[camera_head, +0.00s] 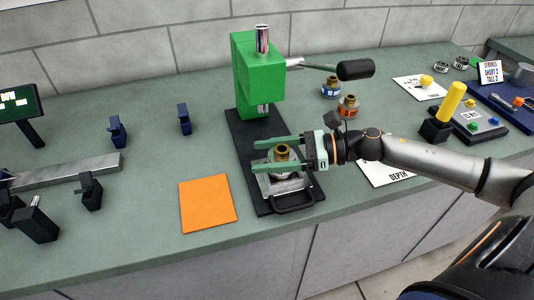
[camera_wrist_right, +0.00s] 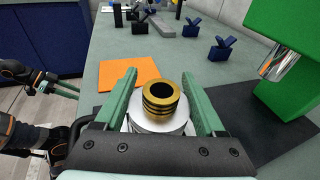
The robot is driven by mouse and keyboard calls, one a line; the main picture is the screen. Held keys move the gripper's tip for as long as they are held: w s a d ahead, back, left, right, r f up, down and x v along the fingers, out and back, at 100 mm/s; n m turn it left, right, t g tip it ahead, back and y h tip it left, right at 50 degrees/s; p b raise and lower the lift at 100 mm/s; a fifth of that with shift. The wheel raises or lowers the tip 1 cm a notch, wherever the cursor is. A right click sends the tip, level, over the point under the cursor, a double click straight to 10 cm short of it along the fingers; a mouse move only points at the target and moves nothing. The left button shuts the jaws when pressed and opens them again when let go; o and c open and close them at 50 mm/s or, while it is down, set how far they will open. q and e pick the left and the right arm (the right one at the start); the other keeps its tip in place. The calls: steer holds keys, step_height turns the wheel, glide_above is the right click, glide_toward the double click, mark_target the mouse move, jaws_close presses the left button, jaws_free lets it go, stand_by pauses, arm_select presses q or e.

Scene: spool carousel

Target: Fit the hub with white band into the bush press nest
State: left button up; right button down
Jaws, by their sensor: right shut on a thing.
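My right gripper (camera_head: 281,155) is over the press's near end, its green fingers on both sides of a hub. The hub's ribbed brass top (camera_head: 281,151) stands up between the fingers. In the right wrist view the brass part (camera_wrist_right: 162,97) sits on a pale round lower part, upright. The silver nest (camera_head: 288,187) of the green bush press (camera_head: 256,75) lies directly beneath. The fingers hide the hub's lower part, so I cannot tell whether it touches the nest. My left gripper (camera_wrist_right: 66,88) shows small at the left of the right wrist view, fingers apart and empty.
The press's long lever ends in a black knob (camera_head: 355,70) above the arm. Hubs with a blue band (camera_head: 331,88) and an orange band (camera_head: 347,106) stand behind my right arm. An orange mat (camera_head: 208,203) lies left of the press. A yellow post (camera_head: 451,101) stands at right.

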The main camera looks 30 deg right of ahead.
arm_select(q)
steer(key=shift+f+b, duration=0.5)
steer(key=shift+f, duration=0.05)
arm_select(e)
steer(key=shift+f, duration=0.55)
steer(key=shift+c, duration=0.3)
jaws_free()
steer(key=shift+o, duration=0.3)
steer(key=shift+f, duration=0.15)
steer(key=shift+s+d, duration=0.3)
steer(key=shift+d, duration=0.15)
steer(key=shift+v, duration=0.75)
steer(key=p+v, duration=0.1)
steer(key=v, duration=0.1)
steer(key=p+v, duration=0.1)
steer(key=v, duration=0.2)
steer(key=p+v, duration=0.1)
steer(key=v, duration=0.2)
steer(key=shift+s+d+r, duration=0.15)
steer(key=shift+r, duration=0.15)
arm_select(q)
steer(key=shift+r, duration=1.7)
arm_select(e)
steer(key=shift+s+d+r, duration=0.1)
steer(key=shift+s+d, duration=0.3)
steer(key=shift+d, duration=0.2)
